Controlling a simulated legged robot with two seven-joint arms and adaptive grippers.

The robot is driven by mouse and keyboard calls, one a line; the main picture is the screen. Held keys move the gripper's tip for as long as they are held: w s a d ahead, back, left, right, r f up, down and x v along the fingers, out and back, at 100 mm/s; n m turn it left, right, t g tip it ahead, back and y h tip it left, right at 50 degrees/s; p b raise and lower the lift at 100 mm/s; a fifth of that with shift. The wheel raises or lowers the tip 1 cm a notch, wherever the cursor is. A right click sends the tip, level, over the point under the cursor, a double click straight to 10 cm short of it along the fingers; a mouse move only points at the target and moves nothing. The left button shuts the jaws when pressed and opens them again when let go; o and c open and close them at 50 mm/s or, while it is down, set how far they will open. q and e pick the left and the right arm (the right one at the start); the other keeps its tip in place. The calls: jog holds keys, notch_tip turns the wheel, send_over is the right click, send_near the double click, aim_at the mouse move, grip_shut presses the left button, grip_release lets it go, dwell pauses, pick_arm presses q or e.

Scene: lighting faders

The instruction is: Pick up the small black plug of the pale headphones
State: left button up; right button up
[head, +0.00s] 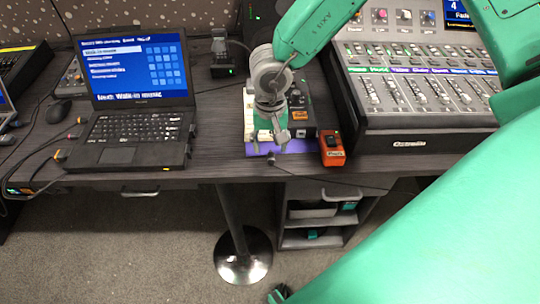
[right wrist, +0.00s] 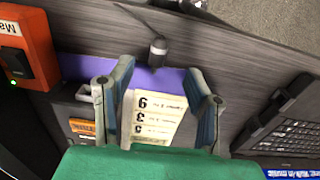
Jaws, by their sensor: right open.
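The small black plug (right wrist: 157,46) lies near the front edge of the desk, with a dark cable running from it, in the right wrist view. In the head view it is a small dark spot (head: 271,161) just in front of my right gripper. My right gripper (head: 272,138) points down over the desk edge area. In the right wrist view its two fingers (right wrist: 160,78) are spread, with nothing held, and the plug shows beyond the tips, apart from them. I cannot make out the pale headphones themselves. My left gripper is not in view.
A purple sheet (head: 295,146) and a pale numbered card (right wrist: 158,118) lie under my right gripper. An orange box (head: 332,149) stands to the right, near a fader console (head: 408,144). An open laptop (head: 128,155) is at left. The desk's front edge is close.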

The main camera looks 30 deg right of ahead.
aim_at(270, 156)
jog(key=shift+s+a+f, duration=0.1)
jog(key=shift+f, duration=0.3)
notch_tip(270, 156, down, 4)
jog(key=shift+r+b, duration=0.1)
jog(key=shift+b, duration=0.55)
jog(key=shift+d+f, duration=0.35)
jog(key=shift+c, duration=0.4)
jog(key=shift+a+r, duration=0.1)
jog(key=shift+a, duration=0.05)
grip_shut()
jog(key=c, duration=0.9)
grip_release()
jog(key=shift+a, duration=0.1)
jog(key=shift+c, duration=0.2)
